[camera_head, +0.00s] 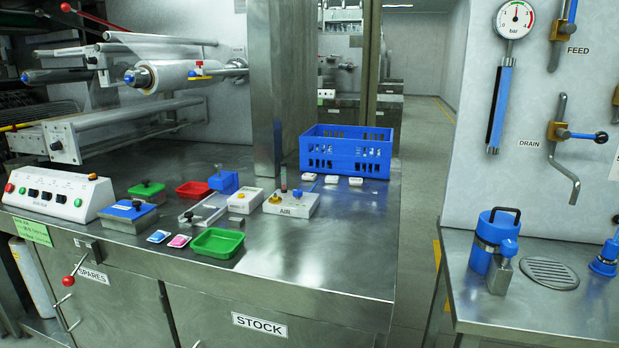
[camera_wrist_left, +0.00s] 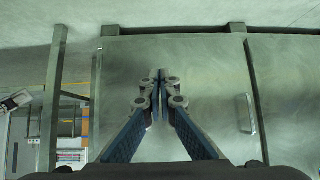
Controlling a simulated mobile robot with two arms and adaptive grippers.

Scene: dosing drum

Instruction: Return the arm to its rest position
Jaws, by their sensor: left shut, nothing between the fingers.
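My left gripper (camera_wrist_left: 159,76) shows only in the left wrist view. Its two fingers meet at the tips, and nothing is between them. Behind the fingertips is a plain metal panel or door (camera_wrist_left: 200,70) with a handle (camera_wrist_left: 246,113) to the right; the gap to it is hard to judge. In the head view neither of my arms shows, and the right gripper is in no view.
The steel workbench (camera_head: 330,255) carries a blue crate (camera_head: 345,150), a green tray (camera_head: 217,243), a red tray (camera_head: 193,189) and a control box (camera_head: 62,195). At right, a second counter (camera_head: 460,255) holds a blue canister (camera_head: 491,240). An open aisle (camera_head: 415,180) runs between them.

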